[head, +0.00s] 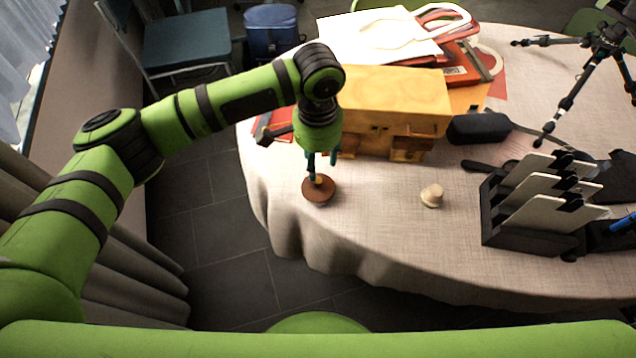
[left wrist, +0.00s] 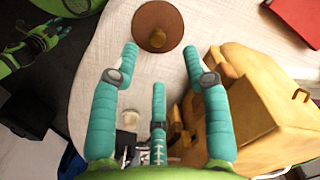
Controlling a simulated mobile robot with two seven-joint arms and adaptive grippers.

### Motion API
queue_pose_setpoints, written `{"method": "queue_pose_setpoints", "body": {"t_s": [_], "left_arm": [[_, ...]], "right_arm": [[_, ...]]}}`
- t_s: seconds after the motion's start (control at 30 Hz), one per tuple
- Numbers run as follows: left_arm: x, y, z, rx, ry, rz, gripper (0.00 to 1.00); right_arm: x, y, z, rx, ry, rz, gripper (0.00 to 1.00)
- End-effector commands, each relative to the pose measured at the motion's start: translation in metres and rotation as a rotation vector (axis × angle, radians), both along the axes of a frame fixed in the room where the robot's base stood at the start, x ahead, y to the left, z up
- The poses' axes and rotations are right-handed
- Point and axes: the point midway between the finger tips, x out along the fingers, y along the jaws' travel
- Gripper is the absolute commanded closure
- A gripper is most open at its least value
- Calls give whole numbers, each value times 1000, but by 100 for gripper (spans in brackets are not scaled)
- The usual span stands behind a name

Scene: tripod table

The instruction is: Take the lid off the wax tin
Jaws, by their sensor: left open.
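The wax tin appears as a round brown piece with a yellowish knob on top. In the head view the tin (head: 319,193) stands near the left edge of the table; in the left wrist view the brown disc (left wrist: 150,15) is at the top centre. I cannot tell where lid and body meet. My left gripper (head: 318,169) points down just above the knob, its teal fingers apart. In the left wrist view the left gripper (left wrist: 160,60) shows its fingers spread, with nothing held between them. Whether a fingertip touches the knob is unclear.
A yellow wooden box (head: 400,95) stands close behind the tin. A small cream knobbed piece (head: 432,196) stands to the right, with bare cloth between. Further right are a black rack (head: 492,215) with pale panels and a black tripod (head: 570,85). The table edge is near.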

Motion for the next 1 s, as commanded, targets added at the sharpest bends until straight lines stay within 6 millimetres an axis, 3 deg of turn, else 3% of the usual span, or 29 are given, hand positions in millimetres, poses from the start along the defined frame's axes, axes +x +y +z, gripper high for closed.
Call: {"method": "queue_pose_setpoints", "body": {"t_s": [0.43,0.77,0.87,0.9,1.0], "left_arm": [[-4,0,-57,2,1,-1,53],[-4,0,-65,0,-1,-3,53],[-4,0,-65,0,-1,-3,93],[-4,0,-65,0,-1,-3,100],[-4,0,-65,0,-1,-2,100]], "right_arm": [[-1,-2,12,-3,2,2,60],[-1,-2,12,-3,2,2,60],[-1,-2,12,-3,2,2,60],[-1,-2,12,-3,3,1,60],[-1,-2,12,-3,3,1,60]]}}
